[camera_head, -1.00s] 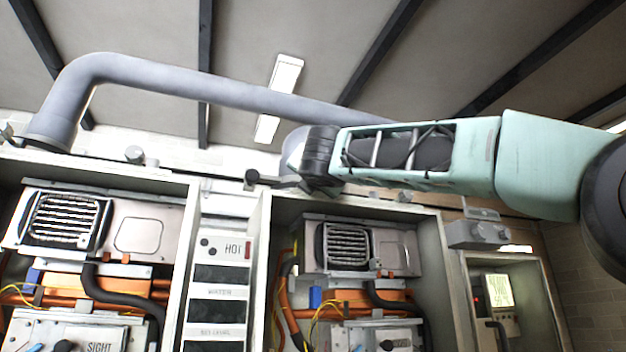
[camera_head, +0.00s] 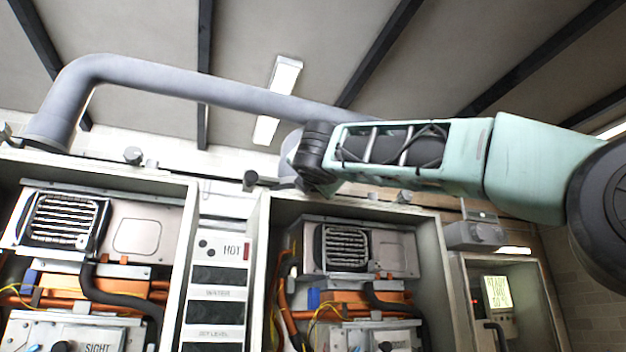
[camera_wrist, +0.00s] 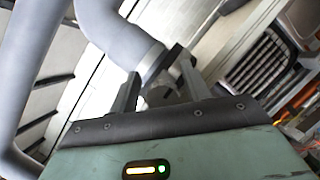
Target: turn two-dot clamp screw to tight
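In the wrist view, my gripper (camera_wrist: 158,68) reaches toward a grey pipe (camera_wrist: 120,30) with a pale metal band (camera_wrist: 151,58) around its end. Its two dark fingers stand apart, with a small grey part (camera_wrist: 160,95) between them. I cannot tell whether this part is a clamp screw or whether the fingers touch it. No dot marks can be read, so I cannot pick out the two-dot screw. My arm hides the gripper there.
The large grey pipe (camera_head: 200,85) crosses above the cabinet tops. A small lit display (camera_head: 496,291) is at the right.

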